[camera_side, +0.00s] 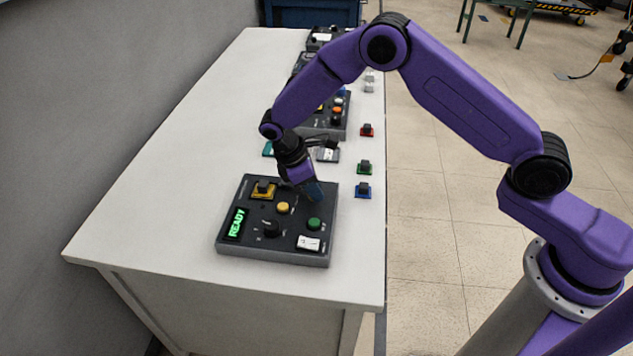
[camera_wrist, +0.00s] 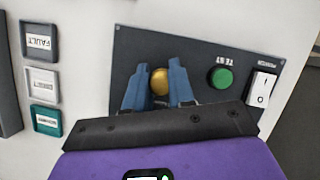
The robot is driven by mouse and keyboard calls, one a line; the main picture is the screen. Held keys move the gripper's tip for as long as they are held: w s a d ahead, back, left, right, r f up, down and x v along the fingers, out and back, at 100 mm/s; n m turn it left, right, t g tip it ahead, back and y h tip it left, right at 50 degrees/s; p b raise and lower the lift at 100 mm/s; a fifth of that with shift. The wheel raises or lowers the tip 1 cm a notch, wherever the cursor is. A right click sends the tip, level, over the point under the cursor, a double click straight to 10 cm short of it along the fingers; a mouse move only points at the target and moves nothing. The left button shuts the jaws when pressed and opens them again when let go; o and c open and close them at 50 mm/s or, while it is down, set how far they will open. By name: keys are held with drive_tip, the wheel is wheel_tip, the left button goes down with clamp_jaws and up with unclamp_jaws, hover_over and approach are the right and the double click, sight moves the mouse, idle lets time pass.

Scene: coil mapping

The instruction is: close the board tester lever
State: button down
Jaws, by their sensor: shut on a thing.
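The board tester (camera_side: 287,253) is a dark panel box at the near end of the table, with its display lit green and reading READY. My gripper (camera_side: 315,192) points down at the panel's far right part. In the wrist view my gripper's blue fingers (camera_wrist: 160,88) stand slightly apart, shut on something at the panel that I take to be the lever. The lever itself is hidden by the fingers and gripper body. A yellow button (camera_wrist: 160,79) shows between and beyond the fingers. A green button (camera_wrist: 221,78) and a white rocker switch (camera_wrist: 262,87) lie to the right.
The panel also has a black dial (camera_side: 271,229) and a yellow square with a dark knob (camera_side: 263,189). A blue-based block (camera_side: 363,190), a green one (camera_side: 364,167) and a red one (camera_side: 367,130) stand along the right table edge. The table's left side is clear.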

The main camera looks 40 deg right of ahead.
drive_tip(key=shift+s+a+m+g, duration=0.15)
drive_tip(key=shift+a+m+g, duration=0.15)
drive_tip(key=shift+a+m, duration=0.15)
idle(0.3)
drive_tip(key=c, duration=1)
unclamp_jaws()
drive_tip(key=shift+o, duration=0.2)
drive_tip(key=v, duration=1.7)
drive_tip(key=shift+r, duration=0.25)
